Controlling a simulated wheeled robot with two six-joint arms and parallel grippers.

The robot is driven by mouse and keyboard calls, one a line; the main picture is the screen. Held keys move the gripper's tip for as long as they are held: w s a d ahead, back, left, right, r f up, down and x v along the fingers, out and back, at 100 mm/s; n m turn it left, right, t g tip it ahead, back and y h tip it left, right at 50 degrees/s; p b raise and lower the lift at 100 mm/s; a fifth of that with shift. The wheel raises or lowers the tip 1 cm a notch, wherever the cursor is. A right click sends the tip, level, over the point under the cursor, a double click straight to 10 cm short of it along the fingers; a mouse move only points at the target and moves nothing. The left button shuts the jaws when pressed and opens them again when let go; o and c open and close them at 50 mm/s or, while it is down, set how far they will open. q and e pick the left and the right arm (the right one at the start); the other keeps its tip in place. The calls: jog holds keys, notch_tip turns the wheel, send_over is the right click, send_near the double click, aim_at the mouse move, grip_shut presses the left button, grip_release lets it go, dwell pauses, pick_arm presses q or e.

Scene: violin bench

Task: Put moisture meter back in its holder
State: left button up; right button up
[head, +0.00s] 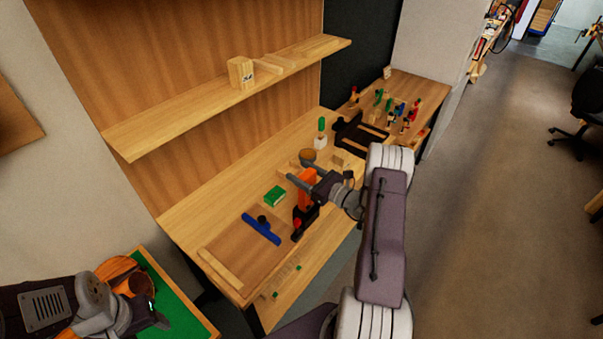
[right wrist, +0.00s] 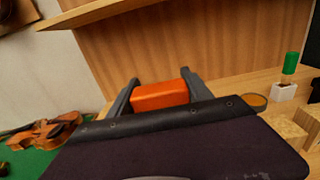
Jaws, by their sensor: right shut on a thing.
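The moisture meter (head: 307,190) is an orange block-like body above the bench. My right gripper (head: 301,170) is shut on its upper part. In the right wrist view the orange body (right wrist: 160,96) sits between the two dark fingers. A black part (head: 307,214) shows directly below the orange body; I cannot tell whether it is the holder or the meter's lower end, or whether they touch. My left gripper (head: 152,312) is at the lower left over the green mat, and its jaws are unclear.
A blue bar tool (head: 261,228), a green box (head: 275,196) and a red-topped item (head: 297,224) lie near the meter. A green-handled tool stands in a white block (head: 320,142). A violin (right wrist: 48,132) lies on the green mat (head: 175,300). A shelf (head: 200,105) overhangs the bench.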

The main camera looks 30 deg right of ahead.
jog(key=shift+w, duration=0.1)
jog(key=shift+f, duration=0.1)
jog(key=shift+f+b, duration=2.35)
jog(key=shift+f, duration=0.15)
jog(key=o, duration=1.7)
jog(key=shift+r, duration=0.1)
jog(key=b+v, duration=0.2)
jog(key=v, duration=0.7)
